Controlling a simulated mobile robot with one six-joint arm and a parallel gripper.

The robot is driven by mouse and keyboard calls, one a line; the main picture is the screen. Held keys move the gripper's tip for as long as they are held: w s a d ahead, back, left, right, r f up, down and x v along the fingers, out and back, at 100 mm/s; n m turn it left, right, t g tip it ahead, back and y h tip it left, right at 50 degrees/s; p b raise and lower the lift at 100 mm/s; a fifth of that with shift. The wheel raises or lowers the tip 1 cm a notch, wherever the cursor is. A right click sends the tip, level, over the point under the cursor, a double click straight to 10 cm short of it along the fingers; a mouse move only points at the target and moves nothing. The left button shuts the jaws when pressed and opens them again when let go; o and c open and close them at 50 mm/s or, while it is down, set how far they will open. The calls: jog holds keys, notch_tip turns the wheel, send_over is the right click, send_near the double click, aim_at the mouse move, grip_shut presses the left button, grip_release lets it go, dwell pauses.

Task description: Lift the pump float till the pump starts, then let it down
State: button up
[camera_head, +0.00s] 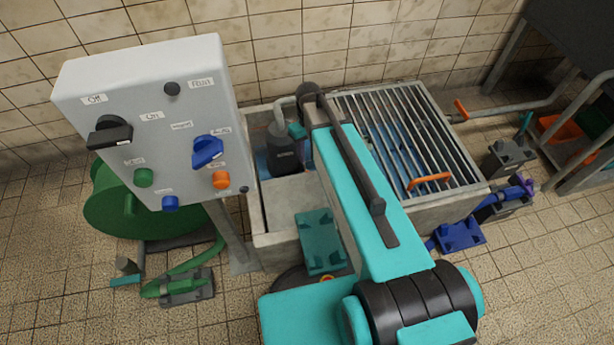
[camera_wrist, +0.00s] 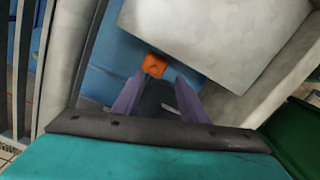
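An orange block (camera_wrist: 154,65), which looks like the pump float, shows in the wrist view over the blue bottom of the pit. My gripper (camera_wrist: 159,78) is open, with its two purple-grey fingers apart. The orange block is just beyond and between the fingertips; I cannot tell whether they touch it. In the head view a dark pump (camera_head: 284,152) with a grey pipe stands in the concrete pit (camera_head: 290,195). My arm hides the gripper and the float there.
A grey control box (camera_head: 150,110) with switches and coloured buttons stands at left, before a green hose reel (camera_head: 110,210). A metal grating (camera_head: 405,135) with an orange handle covers the pit's right part. In the wrist view a grey slab (camera_wrist: 215,35) lies close beside the orange block.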

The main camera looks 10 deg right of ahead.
jog(key=w+b, duration=0.1)
jog(key=w+f+b, duration=0.1)
jog(key=w+b, duration=0.1)
jog(key=shift+f+n+t+b, duration=0.15)
jog(key=shift+n+t+b, duration=0.15)
jog(key=shift+f, duration=0.1)
jog(key=b, duration=0.6)
send_near(304, 165)
jog(key=s+f, duration=0.5)
jog(key=shift+s, duration=0.3)
grip_shut()
